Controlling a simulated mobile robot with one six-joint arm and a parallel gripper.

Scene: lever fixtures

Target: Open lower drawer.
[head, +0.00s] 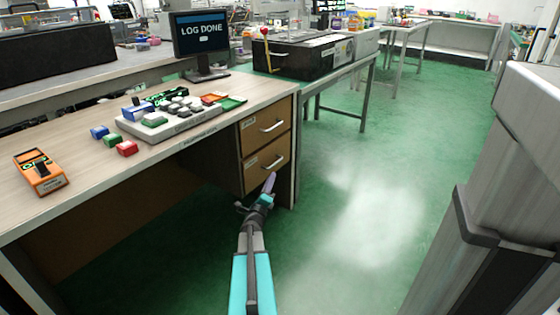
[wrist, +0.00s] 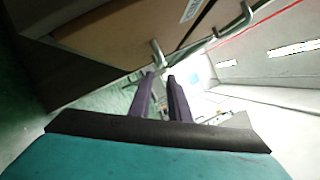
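The lower drawer (head: 258,167) is the bottom one of two brown drawers under the desk's right end, and it looks shut. Its silver bar handle (head: 273,163) runs slantwise across the front. My gripper (head: 269,180) is just in front of and below this handle in the head view. In the wrist view its two dark fingers (wrist: 161,77) are a little apart, with nothing seen gripped. A silver handle (wrist: 158,55) shows just past the fingertips, against a brown drawer front (wrist: 115,30). Whether the fingers touch the handle cannot be told.
The upper drawer (head: 262,128) is shut, with its own handle. The desktop (head: 85,165) holds an orange meter (head: 40,172), a button panel (head: 172,118) and coloured blocks. A side table (head: 340,68) stands behind right. Green floor right of the drawers is clear.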

